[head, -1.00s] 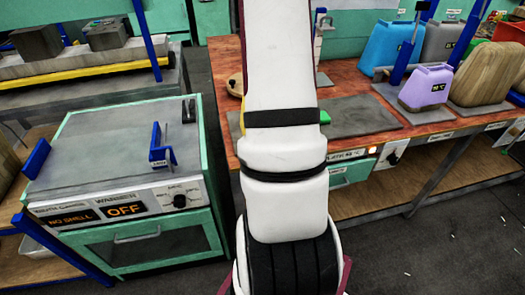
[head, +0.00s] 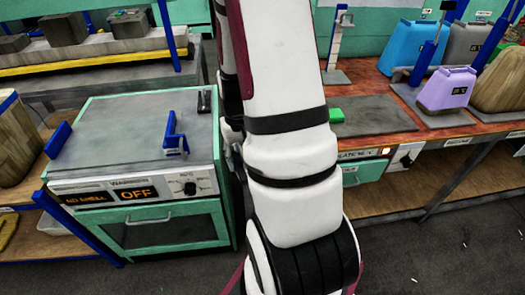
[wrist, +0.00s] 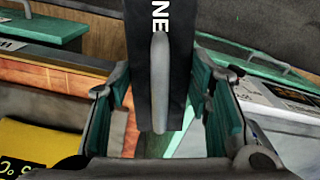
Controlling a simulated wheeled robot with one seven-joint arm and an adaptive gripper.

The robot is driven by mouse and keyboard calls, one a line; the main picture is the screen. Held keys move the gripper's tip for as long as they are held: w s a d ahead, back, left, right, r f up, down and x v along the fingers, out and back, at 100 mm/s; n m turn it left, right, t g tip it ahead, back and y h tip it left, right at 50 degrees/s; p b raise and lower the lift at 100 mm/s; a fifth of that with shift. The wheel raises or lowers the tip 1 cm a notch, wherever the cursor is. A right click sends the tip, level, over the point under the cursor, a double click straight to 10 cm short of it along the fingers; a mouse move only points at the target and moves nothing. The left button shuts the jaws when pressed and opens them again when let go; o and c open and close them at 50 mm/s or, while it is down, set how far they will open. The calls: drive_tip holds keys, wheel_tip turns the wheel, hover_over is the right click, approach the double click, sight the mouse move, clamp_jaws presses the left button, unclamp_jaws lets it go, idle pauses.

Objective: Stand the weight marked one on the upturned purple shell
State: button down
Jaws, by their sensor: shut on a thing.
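My gripper (wrist: 165,112) shows in the wrist view, shut on a dark weight (wrist: 180,60). White letters ending in "NE" run down the weight's face, and a grey bar handle (wrist: 159,80) stands in front of it. The teal-padded fingers are on either side; the weight's far end is cut off by the frame. In the head view my own arm hides the gripper and weight. The purple shell (head: 446,90) stands at the right of the head view on a grey plate (head: 440,117), its small dark label near the top. The gripper is apart from it.
A warmer (head: 145,135) reading "NO SHELL" and "OFF" stands left of my arm. A yellow thing (wrist: 30,145) sits low left in the wrist view. Open floor (head: 400,255) lies front right.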

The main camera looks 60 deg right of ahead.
drive_tip(key=w+a+n, duration=0.3)
drive_tip(key=w+a, duration=0.5)
drive_tip(key=a, duration=0.3)
drive_tip(key=w+a+r+n, duration=0.1)
drive_tip(key=w+a+n, duration=0.2)
drive_tip(key=w+a, duration=0.5)
drive_tip(key=a, duration=0.4)
drive_tip(key=shift+r+n, duration=0.2)
drive_tip(key=shift+n, duration=0.2)
